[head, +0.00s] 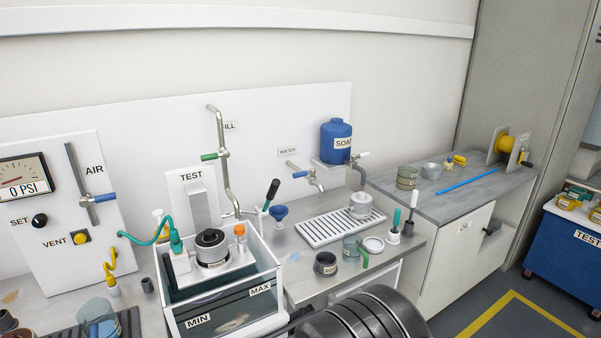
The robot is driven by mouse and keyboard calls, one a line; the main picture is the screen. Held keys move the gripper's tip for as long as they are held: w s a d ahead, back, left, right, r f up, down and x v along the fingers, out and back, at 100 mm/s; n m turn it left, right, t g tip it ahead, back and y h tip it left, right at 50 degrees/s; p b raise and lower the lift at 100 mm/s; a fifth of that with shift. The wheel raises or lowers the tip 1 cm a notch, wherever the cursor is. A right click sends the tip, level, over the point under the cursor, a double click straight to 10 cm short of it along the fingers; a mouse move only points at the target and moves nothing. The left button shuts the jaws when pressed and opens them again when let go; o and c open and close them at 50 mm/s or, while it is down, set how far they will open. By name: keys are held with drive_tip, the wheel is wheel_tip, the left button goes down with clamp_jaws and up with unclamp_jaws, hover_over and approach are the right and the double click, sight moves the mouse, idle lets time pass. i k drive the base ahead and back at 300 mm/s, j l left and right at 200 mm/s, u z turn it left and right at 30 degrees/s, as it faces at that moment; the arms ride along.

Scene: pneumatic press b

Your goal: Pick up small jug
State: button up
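A small clear jug (350,247) with a green handle stands on the steel counter (298,287), just in front of the draining rack (318,229). It looks upright, with its handle toward the lower right. It looks like the small jug, though I see no label naming it. A larger bluish clear vessel (98,316) stands at the lower left, partly cut off by the frame edge. My gripper is not in view. A dark ribbed rounded part at the bottom centre seems to be my arm.
A dark cup (325,263) stands left of the jug and a white round dish (373,245) right of it. Brushes (394,220) stand further right. A metal pot (361,204) sits on the rack. A clear tank (221,290) stands to the left.

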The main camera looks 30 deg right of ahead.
sight(352, 250)
drive_tip(key=i+l+z, duration=0.2)
drive_tip(key=i+l, duration=0.2)
drive_tip(key=i+l+z, duration=0.25)
drive_tip(key=i, duration=0.3)
drive_tip(key=i+l+z, duration=0.2)
drive_tip(key=i, duration=0.3)
drive_tip(key=l, duration=0.1)
